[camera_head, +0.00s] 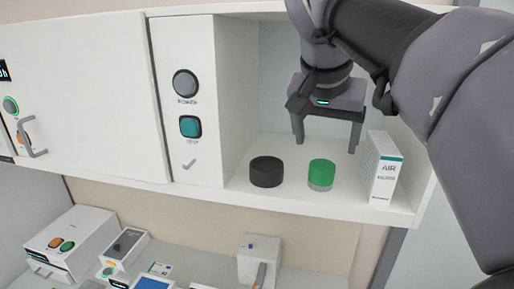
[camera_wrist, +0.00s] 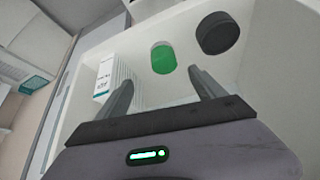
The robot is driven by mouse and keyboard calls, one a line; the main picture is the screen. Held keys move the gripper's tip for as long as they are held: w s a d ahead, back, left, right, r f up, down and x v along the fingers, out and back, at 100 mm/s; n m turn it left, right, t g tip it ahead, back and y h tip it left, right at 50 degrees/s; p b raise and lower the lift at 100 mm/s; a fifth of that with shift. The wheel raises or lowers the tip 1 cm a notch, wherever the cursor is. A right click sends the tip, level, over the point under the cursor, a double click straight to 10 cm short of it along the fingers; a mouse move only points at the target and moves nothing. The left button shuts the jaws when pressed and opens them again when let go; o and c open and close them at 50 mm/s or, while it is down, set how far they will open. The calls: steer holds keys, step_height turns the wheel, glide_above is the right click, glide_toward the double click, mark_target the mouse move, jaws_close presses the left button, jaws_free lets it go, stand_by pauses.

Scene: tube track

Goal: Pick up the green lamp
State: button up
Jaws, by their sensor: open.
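The green lamp (camera_head: 321,174) is a short cylinder with a green top and a grey base. It stands upright on the open shelf of the wall cabinet, between a black round thing and a white box. My gripper (camera_head: 328,146) is open and empty above and behind the lamp in the head view, fingers pointing down. In the wrist view the lamp (camera_wrist: 163,58) lies beyond the fingertips of my gripper (camera_wrist: 163,78), about midway between them. The fingers do not appear to touch it.
The black round thing (camera_head: 266,171) stands close to the lamp's left. A white "AIR" box (camera_head: 382,168) stands to its right, near the shelf's right wall. A panel with round and square buttons (camera_head: 188,105) borders the shelf on the left. A counter with several devices lies below.

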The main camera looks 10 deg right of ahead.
mark_target(322, 166)
steer(key=x, duration=0.9)
steer(key=w+x, duration=0.1)
steer(key=x, duration=0.3)
steer(key=shift+w+a, duration=0.1)
steer(key=shift+w+f, duration=0.15)
steer(key=shift+w, duration=0.05)
steer(key=shift+s, duration=0.25)
steer(key=shift+c, duration=1.1)
steer(key=shift+s, duration=0.15)
steer(key=c, duration=1.3)
